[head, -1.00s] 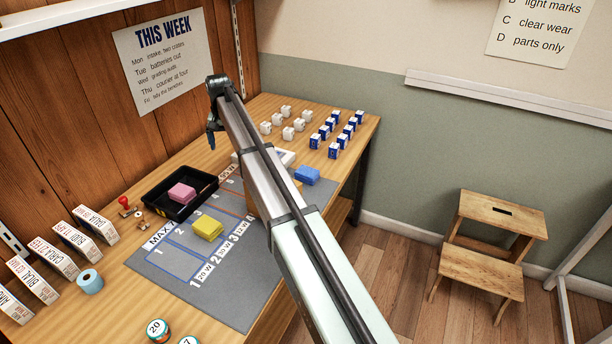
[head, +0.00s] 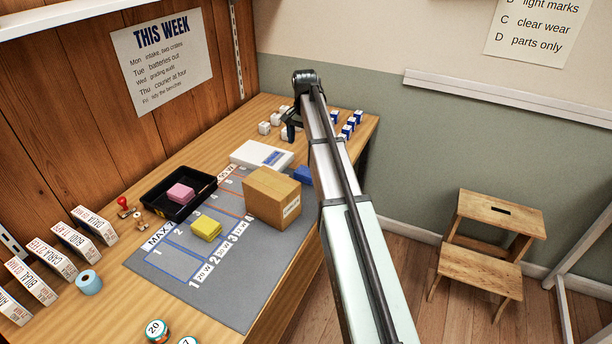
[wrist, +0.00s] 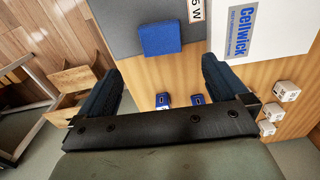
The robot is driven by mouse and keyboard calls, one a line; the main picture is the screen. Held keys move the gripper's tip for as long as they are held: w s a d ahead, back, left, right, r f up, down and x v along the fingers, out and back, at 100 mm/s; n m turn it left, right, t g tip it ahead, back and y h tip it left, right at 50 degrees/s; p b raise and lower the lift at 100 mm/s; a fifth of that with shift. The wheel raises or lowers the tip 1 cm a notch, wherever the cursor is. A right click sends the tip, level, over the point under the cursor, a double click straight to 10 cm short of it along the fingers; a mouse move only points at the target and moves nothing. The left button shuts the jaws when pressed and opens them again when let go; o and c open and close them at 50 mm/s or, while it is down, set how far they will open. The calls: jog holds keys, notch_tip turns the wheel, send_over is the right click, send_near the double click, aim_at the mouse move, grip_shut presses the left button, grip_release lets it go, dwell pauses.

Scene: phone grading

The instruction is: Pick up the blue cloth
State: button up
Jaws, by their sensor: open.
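The blue cloth (head: 302,175) is a small folded block near the table's right edge. In the head view the cardboard box and my arm hide part of it. In the wrist view the blue cloth (wrist: 160,39) shows whole, lying at the edge of the grey mat, beyond and between my fingers. My gripper (head: 291,125) is above the back of the table, partly hidden by my arm in the head view. In the wrist view my gripper (wrist: 160,75) is open, with nothing between its fingers.
A cardboard box (head: 272,198) stands on the grey mat (head: 190,275) beside the blue cloth. A white box (head: 252,155) lies behind it. A yellow cloth (head: 207,228) is on the mat. A black tray (head: 160,207) holds a pink cloth (head: 181,193). Small blue-and-white boxes (head: 350,125) stand at the back.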

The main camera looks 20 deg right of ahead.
send_over(306, 171)
jog(key=f, duration=0.8)
jog(key=shift+s+a+f, duration=0.15)
jog(key=shift+s+a, duration=0.05)
jog(key=shift+a, duration=0.05)
jog(key=shift+w+d+f, duration=0.1)
jog(key=shift+f, duration=1.3)
jog(key=shift+w+d+f, duration=0.1)
jog(key=shift+f, duration=1.3)
jog(key=shift+c, duration=0.2)
jog(key=c, duration=0.7)
